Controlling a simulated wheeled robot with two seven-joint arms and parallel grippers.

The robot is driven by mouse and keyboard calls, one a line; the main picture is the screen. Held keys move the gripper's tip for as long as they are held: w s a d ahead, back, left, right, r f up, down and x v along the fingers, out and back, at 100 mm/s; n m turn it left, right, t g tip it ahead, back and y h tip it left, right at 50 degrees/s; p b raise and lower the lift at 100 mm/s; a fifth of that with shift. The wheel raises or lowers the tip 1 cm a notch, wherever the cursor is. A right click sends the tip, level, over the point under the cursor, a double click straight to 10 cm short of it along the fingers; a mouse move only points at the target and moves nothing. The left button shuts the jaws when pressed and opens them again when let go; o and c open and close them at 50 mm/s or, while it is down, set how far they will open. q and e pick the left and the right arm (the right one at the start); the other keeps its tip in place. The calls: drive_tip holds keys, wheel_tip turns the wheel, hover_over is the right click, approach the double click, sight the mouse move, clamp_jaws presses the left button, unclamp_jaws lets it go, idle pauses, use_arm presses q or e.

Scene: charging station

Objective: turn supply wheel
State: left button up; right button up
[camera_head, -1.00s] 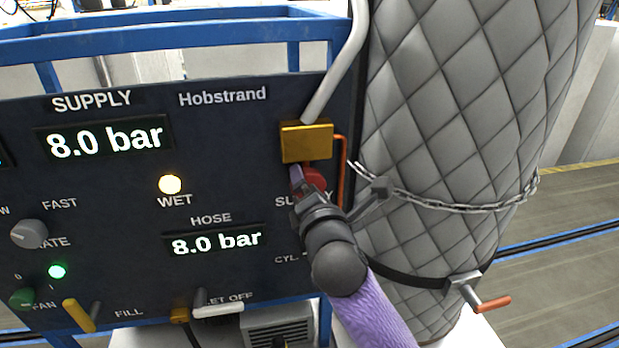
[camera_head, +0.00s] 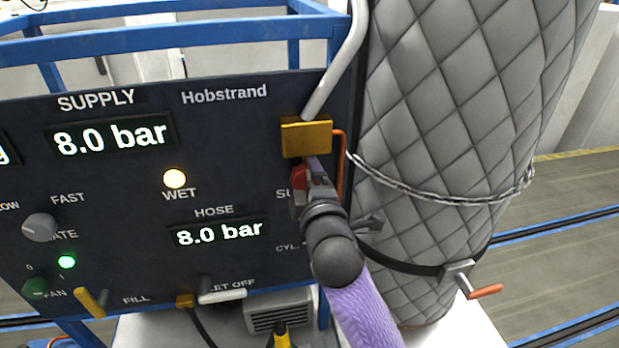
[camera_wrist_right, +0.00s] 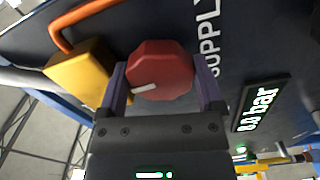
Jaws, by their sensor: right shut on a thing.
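The supply wheel is a red faceted knob (camera_head: 298,184) on the dark panel (camera_head: 235,125), below a brass block (camera_head: 306,138). My right gripper (camera_head: 310,176) is at the wheel and hides part of it and of the SUPPLY label. In the right wrist view the wheel (camera_wrist_right: 163,68) sits between my two purple fingers (camera_wrist_right: 162,90), which are shut on its sides. A white mark on the wheel points left and slightly down there. The supply display (camera_head: 112,137) and the hose display (camera_head: 220,232) both read 8.0 bar. My left gripper is out of view.
A thin orange pipe (camera_head: 342,160) runs close to the right of the wheel. A chained, quilted grey cylinder (camera_head: 440,100) stands right of the panel. A rate knob (camera_head: 40,227), a fill lever (camera_head: 92,301) and a white let-off lever (camera_head: 222,297) are lower left.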

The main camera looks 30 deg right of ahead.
drive_tip(key=shift+m, duration=0.6)
drive_tip(key=o, duration=1)
drive_tip(key=b+v, duration=0.2)
drive_tip(key=v, duration=0.8)
drive_tip(key=shift+d, duration=0.1)
